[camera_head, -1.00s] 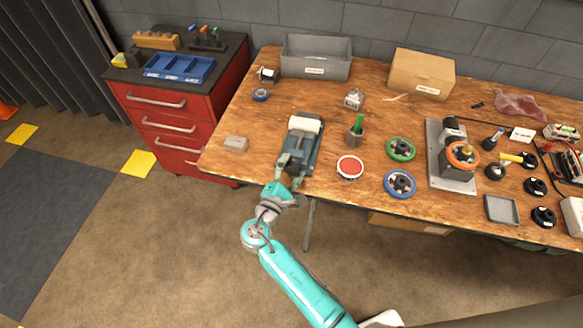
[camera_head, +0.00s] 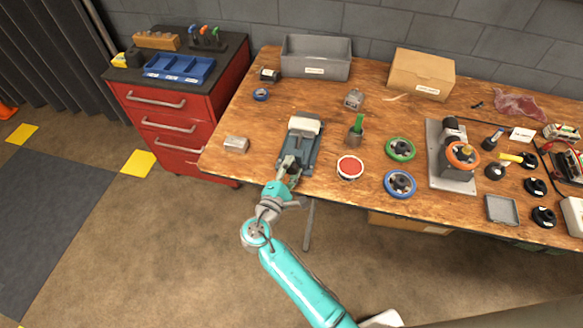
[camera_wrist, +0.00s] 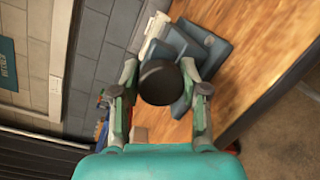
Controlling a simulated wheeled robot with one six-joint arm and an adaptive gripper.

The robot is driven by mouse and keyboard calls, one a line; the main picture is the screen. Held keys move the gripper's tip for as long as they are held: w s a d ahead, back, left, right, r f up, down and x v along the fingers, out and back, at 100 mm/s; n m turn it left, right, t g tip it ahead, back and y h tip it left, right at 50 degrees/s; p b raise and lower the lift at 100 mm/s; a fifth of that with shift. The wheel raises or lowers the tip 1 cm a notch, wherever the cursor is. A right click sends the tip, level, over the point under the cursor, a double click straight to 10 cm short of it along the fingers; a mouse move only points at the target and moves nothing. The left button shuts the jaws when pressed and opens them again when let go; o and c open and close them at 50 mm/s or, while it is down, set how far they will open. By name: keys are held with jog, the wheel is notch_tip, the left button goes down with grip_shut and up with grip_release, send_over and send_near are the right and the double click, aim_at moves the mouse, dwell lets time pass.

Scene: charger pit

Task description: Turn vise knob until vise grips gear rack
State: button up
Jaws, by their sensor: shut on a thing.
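The blue-grey vise (camera_head: 309,155) stands at the front edge of the wooden bench. Its round black knob (camera_wrist: 160,83) faces my wrist camera. My gripper (camera_head: 290,168) is at the front end of the vise and shut on the knob, with one finger on each side of it in the wrist view. A pale bar, seemingly the gear rack (camera_head: 305,123), lies across the far end of the vise. Its pale edge also shows in the wrist view (camera_wrist: 151,34). The knob and vise body hide the jaw contact, so I cannot tell how tightly the rack is held.
A small grey block (camera_head: 236,144) lies left of the vise. A grey bin (camera_head: 316,58) is behind. A red drawer cabinet (camera_head: 178,115) stands left of the bench.

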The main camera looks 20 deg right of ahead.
jog(key=m+y, duration=0.1)
jog(key=m, duration=0.4)
jog(key=shift+f, duration=0.1)
jog(key=shift+m, duration=0.4)
dwell(0.3)
jog(key=o, duration=1.2)
jog(key=shift+c, duration=0.2)
jog(key=shift+s, duration=0.1)
jog(key=v, duration=1.2)
